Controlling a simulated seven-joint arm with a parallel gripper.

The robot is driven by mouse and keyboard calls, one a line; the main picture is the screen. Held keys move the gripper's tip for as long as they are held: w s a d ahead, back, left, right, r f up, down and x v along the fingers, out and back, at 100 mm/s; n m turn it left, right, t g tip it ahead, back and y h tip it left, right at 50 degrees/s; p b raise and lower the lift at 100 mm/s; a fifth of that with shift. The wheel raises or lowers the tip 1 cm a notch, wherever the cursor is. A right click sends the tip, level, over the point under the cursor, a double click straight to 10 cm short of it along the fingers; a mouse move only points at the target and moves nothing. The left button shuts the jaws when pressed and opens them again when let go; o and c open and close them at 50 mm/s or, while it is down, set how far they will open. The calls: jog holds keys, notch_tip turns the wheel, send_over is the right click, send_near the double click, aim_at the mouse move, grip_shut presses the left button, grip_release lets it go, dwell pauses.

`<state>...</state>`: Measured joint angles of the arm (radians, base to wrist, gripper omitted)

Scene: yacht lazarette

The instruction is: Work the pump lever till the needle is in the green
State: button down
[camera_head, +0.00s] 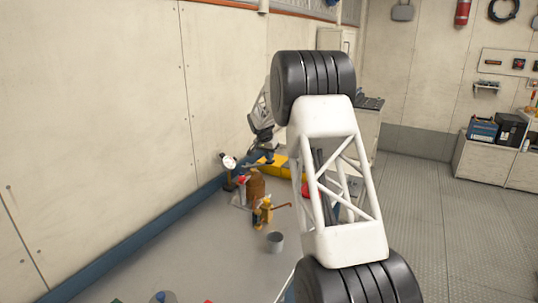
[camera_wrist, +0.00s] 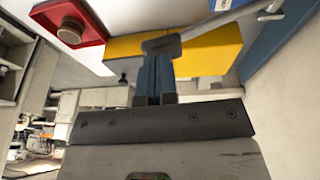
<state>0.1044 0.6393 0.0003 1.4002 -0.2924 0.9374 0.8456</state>
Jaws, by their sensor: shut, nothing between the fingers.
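My gripper (camera_wrist: 158,72) is shut and empty, its blue fingers together. In the wrist view the grey end of a bar-like lever (camera_wrist: 205,28) lies across the fingertips; I cannot tell whether they touch. In the head view my gripper (camera_head: 266,154) hangs over the yellow block by the left wall, partly behind my arm. A round white gauge (camera_head: 229,162) stands just left of it; its needle and green zone are too small to read. The yellow block (camera_wrist: 206,58) lies beyond the lever in the wrist view.
A brown rounded object (camera_head: 256,187), a yellow item with a thin handle (camera_head: 264,213) and a grey cup (camera_head: 275,241) stand near the gauge. A red piece with a brown knob (camera_wrist: 70,32) is at the wrist view's upper left. Open floor lies right.

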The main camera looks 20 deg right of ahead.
jog(key=shift+s+d+f+t+y, duration=0.25)
jog(key=shift+f+t+y, duration=0.05)
jog(key=shift+f, duration=0.25)
jog(key=shift+s+d+f+t+y, duration=0.25)
jog(key=shift+f+t+y, duration=0.05)
jog(key=shift+f, duration=0.25)
jog(key=shift+t+y, duration=0.6)
jog(key=shift+t, duration=0.1)
jog(key=shift+s+d+f, duration=0.15)
jog(key=shift+s+f, duration=0.05)
jog(key=shift+f, duration=0.5)
jog(key=shift+s+d+f, duration=0.15)
jog(key=shift+d+f, duration=0.05)
jog(key=shift+f, duration=0.5)
jog(key=shift+s+d+f, duration=0.15)
jog(key=shift+s+f, duration=0.05)
jog(key=shift+f, duration=0.6)
jog(key=v, duration=1.4)
jog(key=shift+w+d+r, duration=0.3)
jog(key=shift+d, duration=0.25)
